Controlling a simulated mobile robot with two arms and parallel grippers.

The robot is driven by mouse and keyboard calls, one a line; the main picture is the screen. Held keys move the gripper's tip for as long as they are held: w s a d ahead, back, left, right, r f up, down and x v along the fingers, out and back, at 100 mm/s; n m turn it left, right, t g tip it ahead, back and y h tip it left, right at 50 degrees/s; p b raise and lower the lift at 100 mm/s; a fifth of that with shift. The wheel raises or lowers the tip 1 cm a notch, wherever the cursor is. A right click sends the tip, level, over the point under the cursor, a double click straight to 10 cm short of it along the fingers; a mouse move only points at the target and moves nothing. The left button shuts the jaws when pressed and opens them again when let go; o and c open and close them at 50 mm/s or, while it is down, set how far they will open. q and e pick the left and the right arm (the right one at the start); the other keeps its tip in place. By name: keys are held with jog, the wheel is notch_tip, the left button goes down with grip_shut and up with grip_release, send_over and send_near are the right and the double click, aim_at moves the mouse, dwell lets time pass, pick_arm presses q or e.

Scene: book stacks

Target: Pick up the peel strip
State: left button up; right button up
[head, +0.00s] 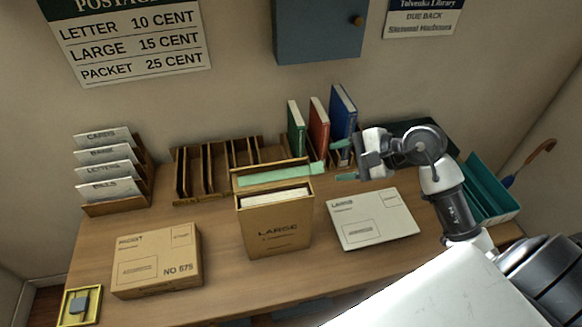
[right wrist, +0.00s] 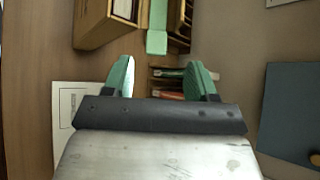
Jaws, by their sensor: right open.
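In the right wrist view the strip (right wrist: 157,30) shows ahead of the fingers, near the top of the picture. My right gripper (head: 343,161) is open, with green fingertips and nothing between them. It is to the right of the strip and apart from it. In the right wrist view the gripper (right wrist: 160,78) shows both fingers spread. My left gripper is not in view.
Green, red and blue books (head: 319,126) stand upright behind, close to my right gripper. A wooden divider rack (head: 182,174) is behind left. A white packet (head: 372,219) lies right of the box, a brown packet (head: 156,262) left. A teal tray (head: 489,187) is far right.

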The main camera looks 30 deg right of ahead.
aim_at(321, 168)
jog(key=p+x, duration=0.2)
jog(key=x, duration=0.2)
jog(key=shift+s, duration=0.1)
jog(key=shift+a+f, duration=0.25)
jog(key=shift+f, duration=0.1)
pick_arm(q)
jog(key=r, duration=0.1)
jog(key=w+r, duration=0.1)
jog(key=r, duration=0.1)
pick_arm(e)
jog(key=shift+d, duration=0.1)
jog(key=shift+c, duration=0.3)
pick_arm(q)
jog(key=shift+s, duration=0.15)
pick_arm(e)
jog(key=c, duration=0.8)
